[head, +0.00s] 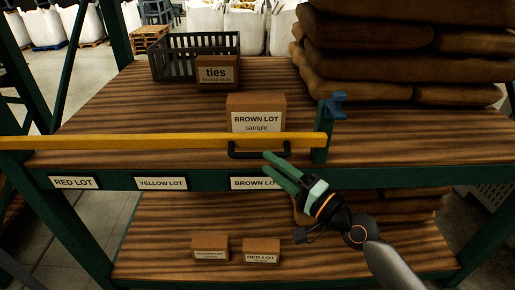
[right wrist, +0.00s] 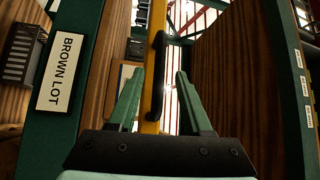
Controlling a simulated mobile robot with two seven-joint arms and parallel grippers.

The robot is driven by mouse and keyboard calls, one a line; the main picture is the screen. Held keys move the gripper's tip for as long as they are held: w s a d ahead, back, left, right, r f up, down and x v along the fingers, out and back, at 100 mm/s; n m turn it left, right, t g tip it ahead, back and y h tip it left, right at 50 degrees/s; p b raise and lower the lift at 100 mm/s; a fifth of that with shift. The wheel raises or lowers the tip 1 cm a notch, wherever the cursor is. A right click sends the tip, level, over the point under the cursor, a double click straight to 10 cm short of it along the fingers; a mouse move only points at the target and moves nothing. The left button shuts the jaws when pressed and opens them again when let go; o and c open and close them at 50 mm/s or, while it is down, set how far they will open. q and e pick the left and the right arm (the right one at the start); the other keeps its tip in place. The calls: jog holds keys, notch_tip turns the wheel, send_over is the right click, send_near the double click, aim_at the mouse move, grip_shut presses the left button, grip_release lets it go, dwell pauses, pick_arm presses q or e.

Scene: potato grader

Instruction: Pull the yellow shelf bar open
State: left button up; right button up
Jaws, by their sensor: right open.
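The yellow shelf bar (head: 140,141) runs across the shelf front from the left edge to a short green post (head: 320,128) with a blue catch (head: 334,106). A black handle (head: 259,154) sits on the bar near its right end. My left gripper is not in view.
A BROWN LOT sample box (head: 255,108), a ties box (head: 217,72) and a grey crate (head: 176,58) stand behind the bar. Brown sacks (head: 370,40) are stacked at the right. Two small boxes (head: 261,248) (head: 209,247) sit on the lower shelf (head: 150,240).

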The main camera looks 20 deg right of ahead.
aim_at(258, 153)
jog(key=shift+p+x, duration=0.35)
jog(key=shift+x, duration=2.15)
grip_shut()
